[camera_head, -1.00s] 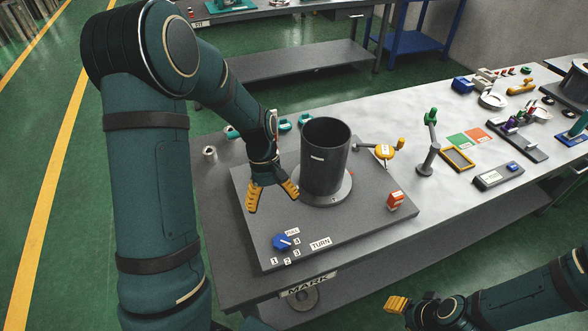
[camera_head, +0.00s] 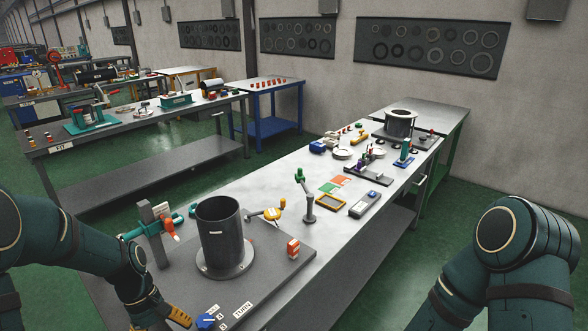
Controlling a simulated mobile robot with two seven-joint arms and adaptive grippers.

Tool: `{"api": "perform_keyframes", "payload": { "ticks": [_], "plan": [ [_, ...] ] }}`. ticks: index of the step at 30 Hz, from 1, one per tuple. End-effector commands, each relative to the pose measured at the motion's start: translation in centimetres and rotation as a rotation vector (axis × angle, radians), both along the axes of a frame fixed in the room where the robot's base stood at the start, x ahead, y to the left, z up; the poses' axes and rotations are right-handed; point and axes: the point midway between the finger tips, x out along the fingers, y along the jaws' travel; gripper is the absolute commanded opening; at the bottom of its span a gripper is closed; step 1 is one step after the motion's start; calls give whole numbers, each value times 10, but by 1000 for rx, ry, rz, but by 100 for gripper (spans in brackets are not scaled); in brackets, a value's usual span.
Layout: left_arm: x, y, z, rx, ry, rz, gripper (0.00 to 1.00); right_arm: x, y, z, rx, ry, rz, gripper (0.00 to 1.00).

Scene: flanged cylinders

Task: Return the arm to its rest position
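My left arm (camera_head: 75,245) comes in from the left, reaching down beside the front of the table. My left gripper (camera_head: 165,319) is low at the bottom edge, left of the blue knob and apart from the cylinder. Its yellow fingers are partly cut off, so its opening is unclear. My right arm (camera_head: 520,255) is bent at the lower right; its gripper is out of view. The dark flanged cylinder (camera_head: 221,240) stands upright on the grey plate (camera_head: 275,262), with neither arm touching it.
A blue knob (camera_head: 205,321) and a red block (camera_head: 293,247) are on the plate. A teal-and-red device on a grey post (camera_head: 153,235) stands left of the cylinder. A green-topped stand (camera_head: 304,195) and yellow frame (camera_head: 330,202) are farther right. Green floor is open right of the table.

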Motion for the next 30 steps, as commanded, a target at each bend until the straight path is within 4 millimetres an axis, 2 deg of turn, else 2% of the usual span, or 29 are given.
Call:
{"api": "perform_keyframes", "payload": {
  "ticks": [1, 8, 12, 15, 21, 28, 30],
  "plan": [
    [-5, -8, -21, -4, -8, -31, 83, 0, 0, 0, 0, 1, 0, 47],
    [-28, -45, -99, -25, -108, -176, 83, 0, 0, 0, 0, -1, 0, 47],
    [-55, -75, -146, -52, -184, -280, 83, 0, 0, 0, 0, 0, 0, 47],
    [-75, -96, -169, -71, -242, -342, 83, 0, 0, 0, 0, 1, 0, 47],
    [-105, -126, -193, -99, -332, -424, 83, 0, 0, 0, 0, 0, 0, 47],
    [-135, -155, -204, -125, -417, -489, 83, 0, 0, 0, 0, 0, 0, 47],
    [-122, -156, -212, -111, -450, -507, 83, -1, 1, -14, -1, 2, 2, 47]
  ]
}}
